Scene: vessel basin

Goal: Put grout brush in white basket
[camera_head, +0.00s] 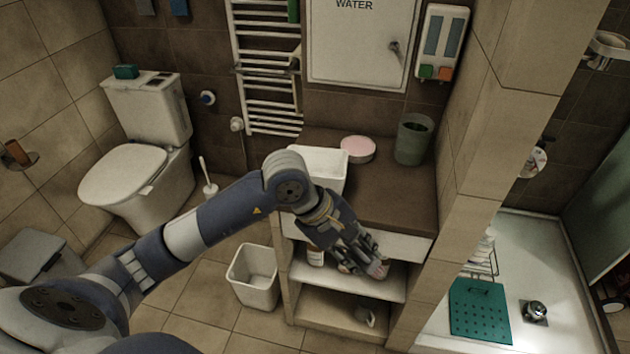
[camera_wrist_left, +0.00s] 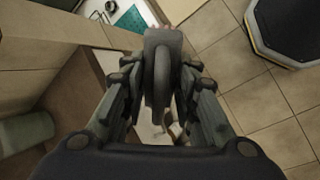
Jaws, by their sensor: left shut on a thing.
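My left gripper (camera_head: 368,258) reaches over the front of the vanity shelves in the head view. It is shut on a dark grey object, which I take to be the grout brush (camera_wrist_left: 162,65), between the fingers in the left wrist view. In the head view the fingers mostly hide this object. An open white basket (camera_head: 322,160) sits on the brown counter, partly behind my left wrist. Another open white bin (camera_head: 253,285) stands on the floor left of the shelves. I cannot tell which one the task means. My right gripper is out of view.
The counter (camera_head: 395,190) also bears a pink-topped round box (camera_head: 358,148) and a grey-green cup (camera_head: 413,140). A bottle (camera_head: 315,256) stands on the upper shelf, left of the gripper. A tiled wall edge (camera_head: 455,215) rises to the right. Floor around the bin is clear.

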